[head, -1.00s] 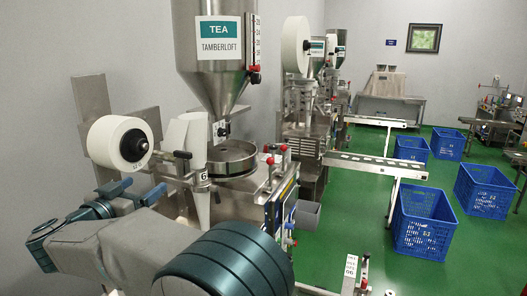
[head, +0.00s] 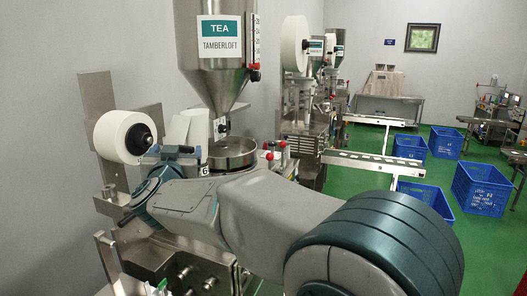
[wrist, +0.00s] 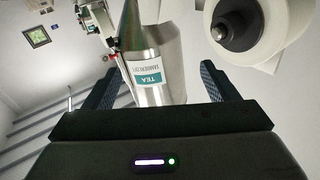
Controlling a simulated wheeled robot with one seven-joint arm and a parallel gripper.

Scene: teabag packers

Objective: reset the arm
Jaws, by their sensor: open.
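My gripper (wrist: 156,80) shows in the wrist view with its two dark fingers spread apart and nothing held between them. The steel tea hopper (wrist: 158,75) shows upside down behind the gap between the fingers. The hopper also stands in the head view (head: 215,85), marked TEA TAMBERLOFT. In the head view my arm (head: 265,215) stretches from the lower right to the left, in front of the machine. I cannot make out the fingers clearly there.
A white roll (head: 122,137) on its holder is close to my wrist; it also shows at the upper right in the wrist view (wrist: 268,22). A round steel pan (head: 231,153) sits below the hopper. Blue crates (head: 483,187) stand on the green floor at the right.

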